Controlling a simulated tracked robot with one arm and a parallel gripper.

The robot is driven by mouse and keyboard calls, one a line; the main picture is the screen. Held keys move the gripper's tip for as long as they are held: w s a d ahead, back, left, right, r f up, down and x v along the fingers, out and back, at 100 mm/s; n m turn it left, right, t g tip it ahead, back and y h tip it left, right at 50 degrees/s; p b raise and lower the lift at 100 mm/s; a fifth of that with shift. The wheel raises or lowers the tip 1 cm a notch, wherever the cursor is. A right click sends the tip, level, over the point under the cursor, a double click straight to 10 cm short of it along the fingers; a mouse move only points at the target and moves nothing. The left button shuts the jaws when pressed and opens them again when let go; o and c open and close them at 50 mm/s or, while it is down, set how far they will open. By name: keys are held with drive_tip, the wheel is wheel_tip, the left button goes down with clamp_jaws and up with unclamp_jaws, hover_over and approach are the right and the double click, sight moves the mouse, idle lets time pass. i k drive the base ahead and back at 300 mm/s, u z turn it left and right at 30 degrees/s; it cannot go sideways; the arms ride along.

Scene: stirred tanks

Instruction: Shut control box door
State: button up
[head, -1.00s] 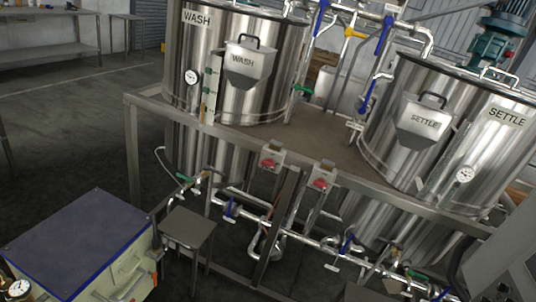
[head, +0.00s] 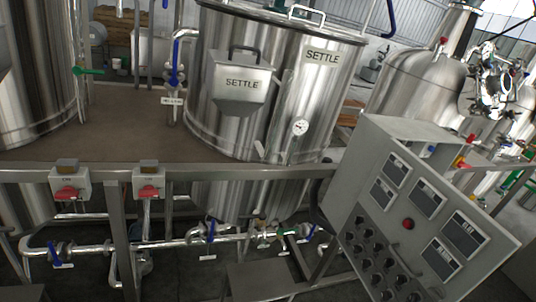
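A grey control box (head: 385,135) stands at the right in the head view, tilted in the picture. Its front panel (head: 408,250) carries several dark display plates, a red button (head: 408,223) and rows of dark round knobs. I cannot tell which part is its door, or whether a door stands open. The lower right of the box runs towards the picture's edge. My gripper does not show in this view.
The steel SETTLE tank (head: 225,130) stands left of the box on a brown deck (head: 125,130) with a grey frame. Two red-handled switch boxes (head: 148,182) hang on its front rail. Pipes with blue valves (head: 211,232) run below. A domed vessel (head: 415,85) stands behind the box.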

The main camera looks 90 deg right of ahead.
sight(436, 236)
drive_tip(key=z, duration=0.4)
drive_tip(key=i, duration=0.1)
drive_tip(key=z, duration=2.7)
drive_tip(key=i, duration=0.6)
drive_tip(key=u, duration=0.1)
drive_tip(key=k, duration=0.55)
drive_tip(key=z, duration=1.45)
